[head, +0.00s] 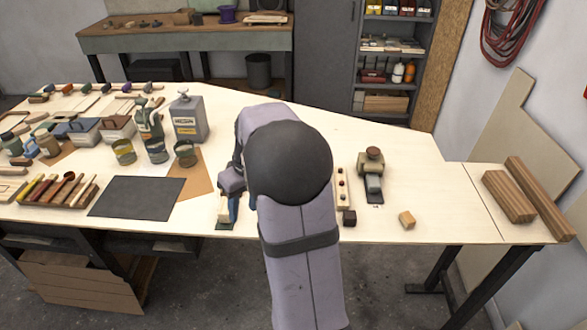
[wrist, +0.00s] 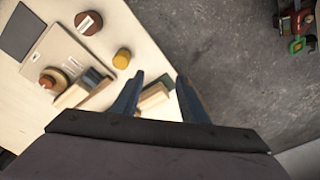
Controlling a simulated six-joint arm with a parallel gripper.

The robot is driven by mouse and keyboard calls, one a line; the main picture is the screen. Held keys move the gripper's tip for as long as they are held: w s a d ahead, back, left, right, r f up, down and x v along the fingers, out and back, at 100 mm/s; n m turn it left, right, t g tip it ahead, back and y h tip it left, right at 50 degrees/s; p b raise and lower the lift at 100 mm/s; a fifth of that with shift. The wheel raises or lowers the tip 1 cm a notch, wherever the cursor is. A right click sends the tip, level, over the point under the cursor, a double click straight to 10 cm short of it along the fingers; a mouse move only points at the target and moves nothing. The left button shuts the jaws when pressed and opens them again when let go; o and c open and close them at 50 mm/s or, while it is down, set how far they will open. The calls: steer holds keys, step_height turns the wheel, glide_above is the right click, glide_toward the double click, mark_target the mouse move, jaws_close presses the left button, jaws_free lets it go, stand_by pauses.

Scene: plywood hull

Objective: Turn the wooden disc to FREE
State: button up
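In the wrist view, a round reddish-brown wooden disc (wrist: 88,22) with a white label lies at the top left. A second round wooden piece (wrist: 52,80) sits at the lower corner of a beige board (wrist: 68,48) that bears small pale labels. The lettering is too small to read, so I cannot tell which round piece bears FREE. My gripper (wrist: 160,76) is open, its two dark blue fingers apart, to the right of both. In the head view my gripper (head: 230,207) is partly hidden behind my arm, and I cannot make out either disc.
A pale wood block (wrist: 153,98) shows between the fingers; contact is unclear. A yellow cylinder (wrist: 122,58) stands nearby. The table edge drops to grey floor (wrist: 230,50) on the right.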

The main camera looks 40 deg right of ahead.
steer(key=w+d+r+n+t, duration=0.1)
steer(key=w+d, duration=0.1)
steer(key=d, duration=1)
steer(key=w+d+r+t, duration=0.1)
steer(key=d+t, duration=0.1)
steer(key=d, duration=0.9)
steer(key=shift+g, duration=0.3)
steer(key=shift+p+x, duration=1.65)
steer(key=shift+x, duration=2)
steer(key=shift+w+d, duration=0.15)
steer(key=shift+w, duration=0.05)
steer(key=shift+h, duration=0.3)
jaws_close()
